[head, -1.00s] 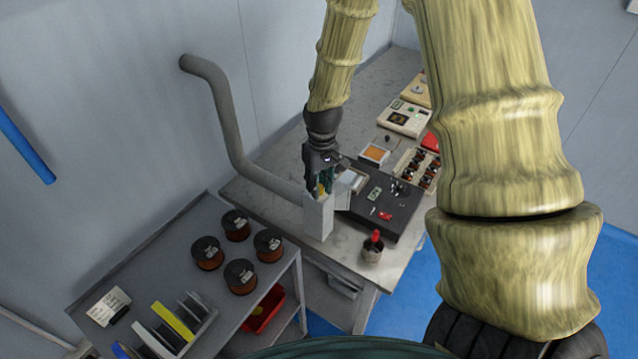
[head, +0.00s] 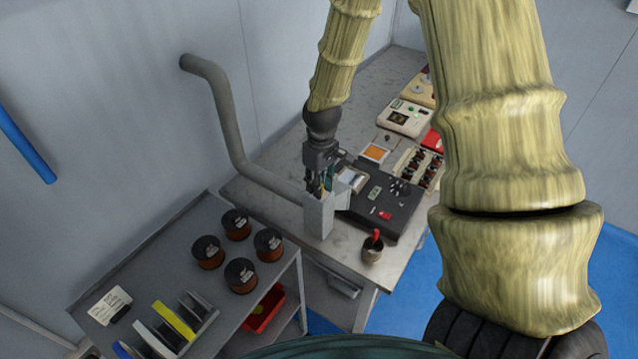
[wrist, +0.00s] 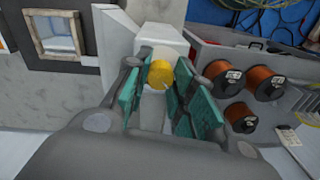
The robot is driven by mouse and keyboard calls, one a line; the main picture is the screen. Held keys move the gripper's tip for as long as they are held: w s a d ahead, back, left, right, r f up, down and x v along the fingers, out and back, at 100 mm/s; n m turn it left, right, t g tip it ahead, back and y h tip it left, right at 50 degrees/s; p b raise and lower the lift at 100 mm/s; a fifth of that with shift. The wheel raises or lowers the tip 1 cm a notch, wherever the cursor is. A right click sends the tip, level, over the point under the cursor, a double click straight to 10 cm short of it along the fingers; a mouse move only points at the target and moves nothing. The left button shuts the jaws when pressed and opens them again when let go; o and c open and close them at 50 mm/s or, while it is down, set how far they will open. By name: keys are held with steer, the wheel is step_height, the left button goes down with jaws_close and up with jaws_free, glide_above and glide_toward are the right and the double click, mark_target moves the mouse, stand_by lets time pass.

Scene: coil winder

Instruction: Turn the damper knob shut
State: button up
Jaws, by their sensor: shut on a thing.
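The damper knob, yellow and round, shows in the wrist view (wrist: 160,74) between the green pads of my gripper (wrist: 165,88). It sits on a pale grey box (wrist: 158,38). In the head view this box (head: 318,219) stands at the bench's left end, joined to a grey duct pipe (head: 226,125). My gripper (head: 322,187) points down onto the box top there and is shut on the knob. The fingers hide most of the knob in the head view. I cannot tell the knob's angle.
A dark winder base (head: 385,215) stands close right of the box. A cup with a red-handled tool (head: 372,250) is at the bench's front edge. Several copper wire spools (head: 241,273) stand on the grey cart at left. The duct rises along the wall behind.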

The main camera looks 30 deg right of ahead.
mark_target(322, 185)
steer(key=o, duration=1)
steer(key=shift+s+d, duration=0.1)
steer(key=shift+s, duration=0.05)
steer(key=shift+o, duration=0.2)
steer(key=shift+r, duration=0.55)
step_height(322, 185, up, 11)
steer(key=shift+d, duration=0.3)
steer(key=shift+f, duration=0.15)
